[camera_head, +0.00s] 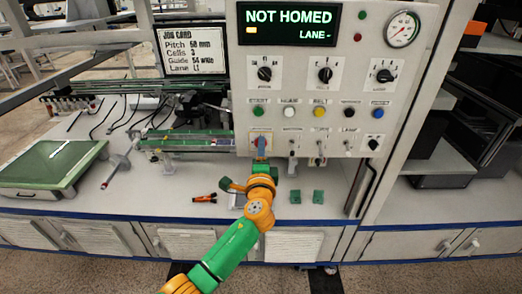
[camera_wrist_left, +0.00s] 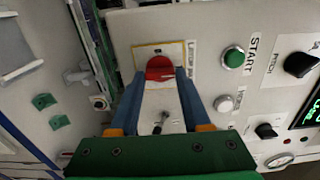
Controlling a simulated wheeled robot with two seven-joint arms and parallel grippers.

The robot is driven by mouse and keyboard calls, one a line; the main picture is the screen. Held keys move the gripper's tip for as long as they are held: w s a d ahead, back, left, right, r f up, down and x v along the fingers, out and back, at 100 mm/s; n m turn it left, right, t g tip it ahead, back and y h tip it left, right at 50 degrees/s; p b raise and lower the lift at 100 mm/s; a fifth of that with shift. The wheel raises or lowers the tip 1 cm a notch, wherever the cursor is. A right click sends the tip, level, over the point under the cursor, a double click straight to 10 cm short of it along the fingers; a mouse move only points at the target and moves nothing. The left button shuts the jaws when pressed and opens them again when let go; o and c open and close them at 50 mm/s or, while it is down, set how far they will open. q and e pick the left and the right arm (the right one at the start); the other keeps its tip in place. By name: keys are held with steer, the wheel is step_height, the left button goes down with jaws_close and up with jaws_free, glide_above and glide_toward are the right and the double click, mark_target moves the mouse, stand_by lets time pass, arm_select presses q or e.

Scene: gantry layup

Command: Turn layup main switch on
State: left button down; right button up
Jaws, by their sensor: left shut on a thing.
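The layup main switch is a red knob (camera_wrist_left: 160,68) on a pale yellow-edged plate, with a partly hidden label beside it. In the head view its plate (camera_head: 254,133) sits at the lower left of the control panel, below the green start button. My left gripper (camera_head: 262,147) reaches up to it from below. In the left wrist view its two blue fingers (camera_wrist_left: 160,82) are shut on the red knob, one on each side. The fingers hide part of the knob, and I cannot tell which position it points to. My right gripper is in neither view.
The control panel (camera_head: 310,110) carries selector knobs, coloured buttons and small toggles close to the right of my gripper. Its display (camera_head: 289,24) reads NOT HOMED. Below, green blocks (camera_head: 306,197) and an orange tool (camera_head: 205,198) lie on the white bench. A green-topped box (camera_head: 50,165) stands left.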

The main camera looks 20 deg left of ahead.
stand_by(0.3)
arm_select(q)
steer(key=shift+c, duration=1.8)
jaws_free()
steer(key=shift+d, duration=0.1)
steer(key=v, duration=0.7)
